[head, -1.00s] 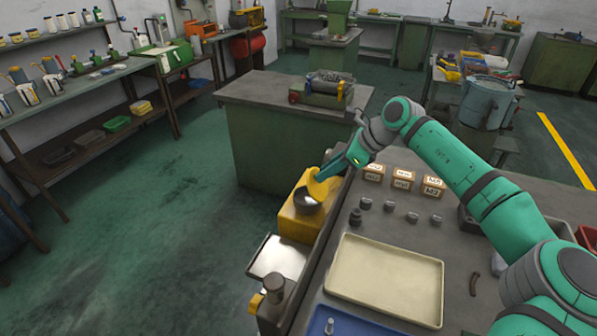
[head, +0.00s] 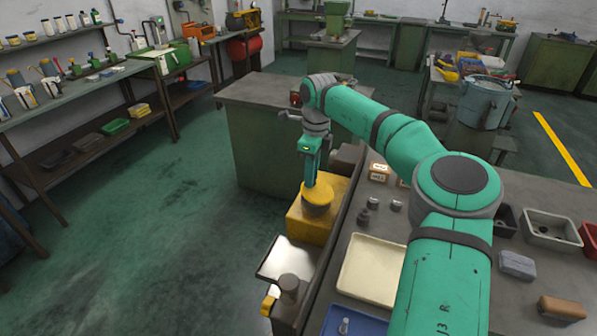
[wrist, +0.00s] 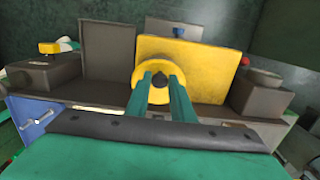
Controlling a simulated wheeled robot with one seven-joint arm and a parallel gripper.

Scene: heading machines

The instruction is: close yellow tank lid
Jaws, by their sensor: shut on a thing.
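The yellow tank (head: 305,228) stands against the left side of the long bench. Its round yellow lid (head: 318,198) lies about flat on top, over where the opening is, and the opening is hidden. My gripper (head: 312,183) reaches down from above and is shut on the lid's knob. In the wrist view the green fingers of my gripper (wrist: 164,88) stand on either side of the dark knob (wrist: 160,80) at the middle of the lid (wrist: 141,92). The tank (wrist: 200,60) shows behind the lid. Whether the lid touches the rim all round cannot be told.
The bench top carries a cream tray (head: 368,275), small boxes (head: 378,172) and grey metal parts (head: 364,216). A metal plate (head: 288,258) juts out in front of the tank. A green cabinet (head: 265,150) stands behind it. The floor to the left is clear.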

